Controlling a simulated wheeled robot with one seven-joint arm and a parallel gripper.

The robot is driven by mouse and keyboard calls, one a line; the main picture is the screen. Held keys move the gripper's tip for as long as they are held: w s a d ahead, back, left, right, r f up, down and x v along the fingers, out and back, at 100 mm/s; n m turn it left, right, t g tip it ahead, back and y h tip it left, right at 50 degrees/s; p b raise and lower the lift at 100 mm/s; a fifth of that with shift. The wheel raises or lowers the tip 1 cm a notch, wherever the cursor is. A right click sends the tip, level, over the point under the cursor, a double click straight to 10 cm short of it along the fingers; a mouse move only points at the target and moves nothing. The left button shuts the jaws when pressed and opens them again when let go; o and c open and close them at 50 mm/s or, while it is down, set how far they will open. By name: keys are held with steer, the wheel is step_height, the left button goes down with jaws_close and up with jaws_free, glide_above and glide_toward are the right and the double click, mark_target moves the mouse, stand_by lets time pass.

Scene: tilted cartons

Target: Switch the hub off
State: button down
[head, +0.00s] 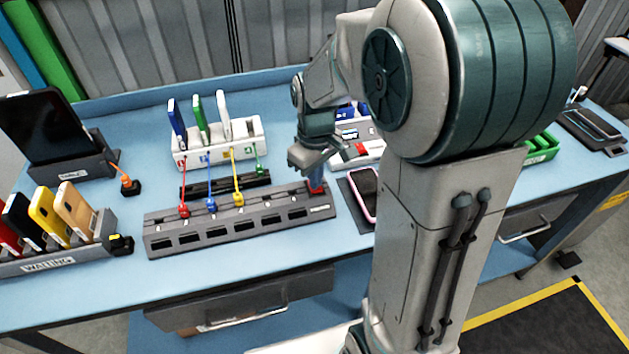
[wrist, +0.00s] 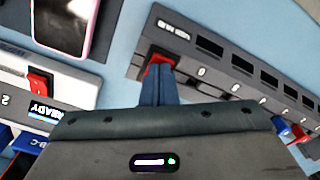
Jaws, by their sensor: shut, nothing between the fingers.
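The hub (head: 165,240) is a long grey strip with a row of ports on the blue bench; it also shows in the wrist view (wrist: 230,65). Its red switch (wrist: 163,57) sits at the end by my gripper, partly covered by my fingers. My gripper (head: 316,184) is shut and empty, with its blue fingertips (wrist: 156,75) down at the switch, touching or very close. I cannot tell which way the switch is tipped. Red (head: 184,208), blue (head: 211,203) and yellow (head: 238,198) plugs stand in the hub's other end.
A white rack (head: 243,140) with several phones stands behind the hub. A pink-edged phone (head: 365,190) lies on a dark mat beside the switch end. A white "READY" unit with its own red switch (wrist: 40,82) is nearby. A "WAITING" rack (head: 55,255) stands left.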

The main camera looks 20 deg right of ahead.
steer(key=shift+r+p, duration=2.45)
steer(key=shift+r, duration=0.95)
steer(key=s+r+m+t, duration=0.1)
steer(key=s+r+m, duration=0.1)
steer(key=s, duration=0.5)
steer(key=s+r+m+t, duration=0.2)
steer(key=s+r+m, duration=0.1)
steer(key=s, duration=0.4)
steer(key=shift+s+r+m, duration=0.25)
steer(key=shift+r+m, duration=0.1)
steer(key=shift+m, duration=0.15)
steer(key=shift+d, duration=0.15)
